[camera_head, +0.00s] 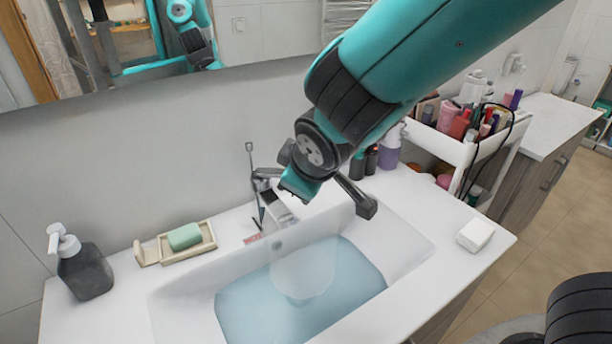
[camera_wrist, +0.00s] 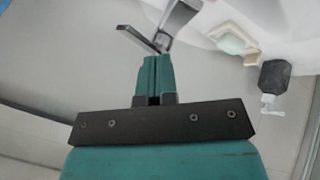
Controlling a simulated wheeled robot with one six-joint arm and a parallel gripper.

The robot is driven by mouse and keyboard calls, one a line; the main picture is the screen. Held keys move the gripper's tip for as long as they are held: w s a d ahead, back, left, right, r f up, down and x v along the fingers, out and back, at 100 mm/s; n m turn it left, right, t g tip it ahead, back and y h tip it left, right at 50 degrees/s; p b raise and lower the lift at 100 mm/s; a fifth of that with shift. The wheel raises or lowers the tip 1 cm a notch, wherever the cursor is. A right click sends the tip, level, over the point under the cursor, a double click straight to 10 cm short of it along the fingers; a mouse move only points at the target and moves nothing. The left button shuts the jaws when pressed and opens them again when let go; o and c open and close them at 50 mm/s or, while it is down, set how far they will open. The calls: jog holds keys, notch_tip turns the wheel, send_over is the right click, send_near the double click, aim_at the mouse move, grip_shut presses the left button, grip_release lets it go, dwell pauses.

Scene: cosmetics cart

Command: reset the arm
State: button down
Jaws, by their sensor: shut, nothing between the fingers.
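My gripper (camera_head: 298,190) is above the back of the sink, close to the faucet (camera_head: 278,213). In the wrist view my gripper (camera_wrist: 155,62) has its two teal fingers pressed together with nothing between them. The metal faucet also shows in the wrist view (camera_wrist: 180,16), just beyond the fingertips; whether they touch it I cannot tell. My teal arm comes in from the top right in the head view.
The sink (camera_head: 408,240) holds bluish water. A soap dispenser (camera_head: 84,268) and a soap dish (camera_head: 207,246) with green soap (camera_head: 185,236) stand left. A white cart (camera_head: 440,148) with cosmetics stands right. A white block (camera_head: 475,234) sits at the counter's right. A mirror (camera_head: 262,32) hangs behind.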

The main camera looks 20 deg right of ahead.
jog(key=s+d+r+m+g+y, duration=0.1)
jog(key=s+r+g, duration=0.2)
jog(key=s, duration=0.7)
jog(key=s+d+r+m+g+y, duration=0.1)
jog(key=s+d+r+g+y, duration=0.1)
jog(key=s, duration=0.8)
jog(key=shift+r+m+g+y, duration=0.3)
jog(key=shift+r+m+g, duration=0.15)
jog(key=shift+g, duration=0.75)
jog(key=shift+w, duration=0.1)
